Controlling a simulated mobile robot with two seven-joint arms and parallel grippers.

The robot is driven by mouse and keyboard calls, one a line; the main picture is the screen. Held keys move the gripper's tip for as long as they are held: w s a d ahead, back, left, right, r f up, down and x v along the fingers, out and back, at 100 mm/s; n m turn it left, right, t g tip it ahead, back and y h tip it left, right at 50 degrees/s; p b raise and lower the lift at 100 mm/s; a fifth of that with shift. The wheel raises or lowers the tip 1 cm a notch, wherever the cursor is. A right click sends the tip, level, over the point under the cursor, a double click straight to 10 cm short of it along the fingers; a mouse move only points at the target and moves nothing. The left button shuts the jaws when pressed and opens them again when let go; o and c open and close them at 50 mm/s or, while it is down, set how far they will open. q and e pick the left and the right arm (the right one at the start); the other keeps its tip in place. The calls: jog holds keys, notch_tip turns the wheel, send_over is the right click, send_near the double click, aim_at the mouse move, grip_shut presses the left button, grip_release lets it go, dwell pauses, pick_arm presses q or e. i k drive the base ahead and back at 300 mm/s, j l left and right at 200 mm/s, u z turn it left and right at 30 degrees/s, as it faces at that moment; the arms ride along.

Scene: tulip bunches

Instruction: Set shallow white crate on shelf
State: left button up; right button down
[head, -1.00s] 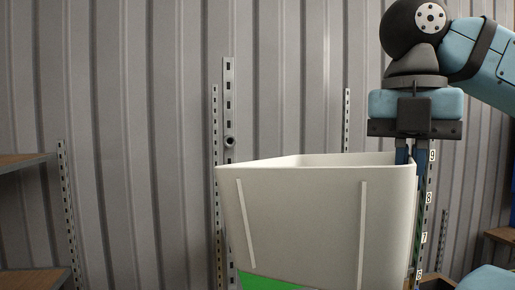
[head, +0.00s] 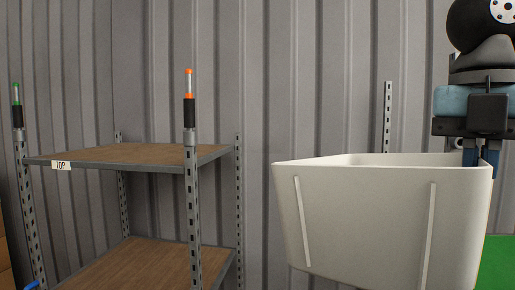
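A white crate (head: 365,215) hangs in the air at the right of the head view, its rim upward and roughly level. My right gripper (head: 480,160) is shut on the crate's right rim, with its fingers over the wall. The inside of the crate is mostly hidden. A metal shelf rack (head: 193,215) stands at the left, with a wooden upper board (head: 140,153) labelled TOP and a lower board (head: 150,268). Both boards look bare where they show. The crate is to the right of the rack and apart from it. My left gripper is not in view.
The front posts carry an orange-tipped marker (head: 189,95) and a green-tipped marker (head: 16,105) that rise above the upper board. A corrugated metal wall (head: 300,70) stands behind. A green surface (head: 497,262) shows at the lower right. A gap lies between rack and crate.

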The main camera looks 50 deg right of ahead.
aim_at(120, 156)
jog(key=i+j, duration=0.3)
jog(key=i, duration=0.2)
jog(key=i+j, duration=0.35)
jog(key=i, duration=0.15)
